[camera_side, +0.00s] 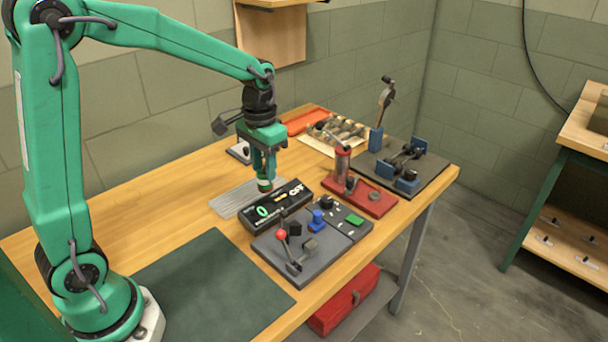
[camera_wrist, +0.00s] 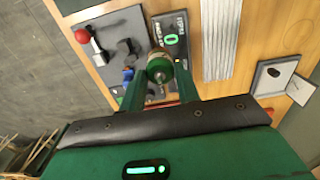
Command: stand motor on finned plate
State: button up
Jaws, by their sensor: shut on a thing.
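The motor (camera_wrist: 159,66) is a small green and tan cylinder with a thin shaft, held between the fingers of my gripper (camera_wrist: 160,88). In the side view the motor (camera_side: 264,187) hangs below my gripper (camera_side: 264,177), roughly upright. The finned plate (camera_side: 230,199) is a grey ribbed slab lying on the bench, and it also shows in the wrist view (camera_wrist: 221,38). In the side view the motor appears near the plate's right end. In the wrist view it appears left of the plate, in front of the display box. The height of the gap is hard to tell.
A black display box (camera_side: 277,206) with green digits stands close beside the plate. A grey panel (camera_side: 290,262) with a red-knobbed lever is in front. A red-based press (camera_side: 361,196) stands to the right. A dark mat (camera_side: 210,283) lies clear near my base.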

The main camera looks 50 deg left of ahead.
jog(key=shift+w+a+f, duration=0.25)
jog(key=shift+a+f, duration=1.55)
jog(key=shift+a, duration=0.5)
jog(key=shift+w+a+f, duration=0.2)
jog(key=shift+a+f, duration=1.65)
jog(key=shift+a, duration=0.45)
jog(key=shift+w+a+f, duration=0.25)
jog(key=shift+a+f, duration=1.55)
jog(key=shift+a, duration=0.5)
jog(key=shift+f, duration=0.15)
jog(key=o, duration=1)
jog(key=shift+o, duration=0.2)
notch_tip(320, 180, up, 12)
jog(key=shift+r, duration=0.2)
